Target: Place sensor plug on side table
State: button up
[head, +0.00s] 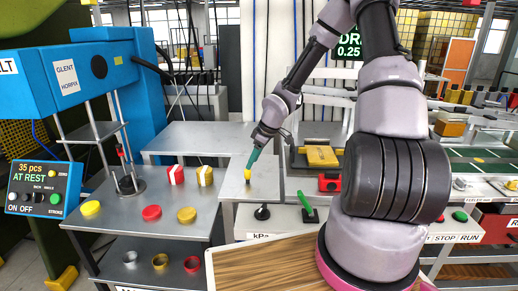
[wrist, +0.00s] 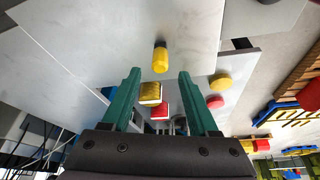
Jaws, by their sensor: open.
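The sensor plug, a small yellow cylinder with a dark end (head: 247,175), is on a grey metal table top (head: 235,195), seemingly upright. In the wrist view the plug (wrist: 160,60) is just beyond the tips of my gripper (wrist: 158,76), in the gap between the two teal fingers and apart from both. In the head view my gripper (head: 252,160) is right above the plug. My gripper is open and empty. I cannot tell which surface is the side table.
A lower bench at left holds yellow discs (head: 90,208), a red disc (head: 152,212) and two striped blocks, red (head: 176,175) and yellow (head: 205,176). A blue press (head: 95,70) stands behind it. A green-handled lever (head: 307,203) and a red box (head: 329,182) are right of the plug.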

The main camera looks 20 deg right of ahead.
jog(key=s+d+r+m+h, duration=0.2)
jog(key=s+d+r, duration=0.1)
jog(key=r, duration=0.4)
jog(key=s+d+r+m+h, duration=0.1)
jog(key=s+d+r+m, duration=0.2)
jog(key=r, duration=0.4)
jog(key=s+d+r+m+h, duration=0.2)
jog(key=s+r, duration=0.2)
jog(key=r, duration=0.3)
jog(key=s+a+r+m+t+y, duration=0.3)
jog(key=s+r+m, duration=0.5)
jog(key=s+r, duration=0.7)
jog(key=shift+t, duration=0.6)
jog(key=shift+d, duration=0.1)
